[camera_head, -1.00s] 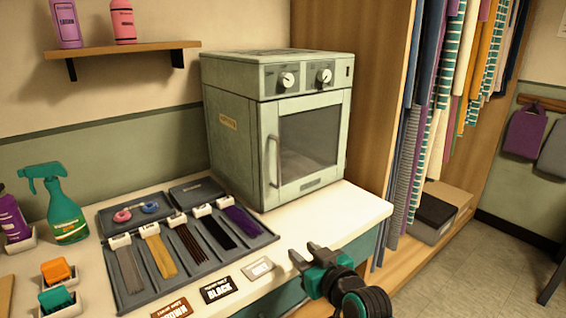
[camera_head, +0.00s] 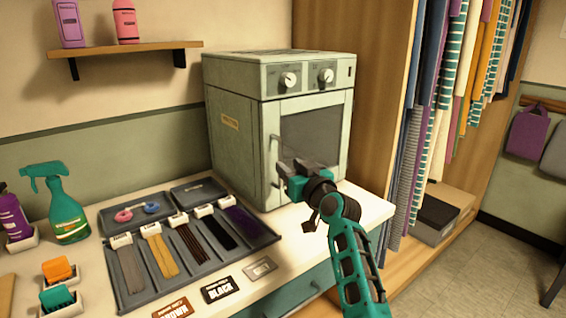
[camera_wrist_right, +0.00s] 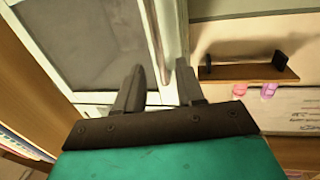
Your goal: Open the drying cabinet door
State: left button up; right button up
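The drying cabinet (camera_head: 240,135) is a pale green box on the counter, with two dials above its door. The door (camera_head: 312,135) is shut and has a dark window, which also shows in the right wrist view (camera_wrist_right: 80,35). Its upright bar handle (camera_head: 274,147) is on the door's left side, its lower part close to my gripper. My right gripper (camera_head: 288,167) is in front of the door at the handle. In the right wrist view its fingers (camera_wrist_right: 160,88) are apart, with a pale bar close to one fingertip. I cannot tell if they touch it. My left gripper is not in view.
A grey tray (camera_head: 130,292) of hair swatches lies left of the cabinet. A green spray bottle (camera_head: 66,205) stands at the left. A wall shelf (camera_head: 130,49) holds two bottles. Hanging towels (camera_head: 430,110) are to the right. The counter's front right is bare.

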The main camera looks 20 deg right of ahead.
aim_at(281, 160)
jog(key=shift+w+a, duration=0.15)
jog(key=shift+w, duration=2.15)
jog(key=shift+c, duration=0.5)
grip_shut()
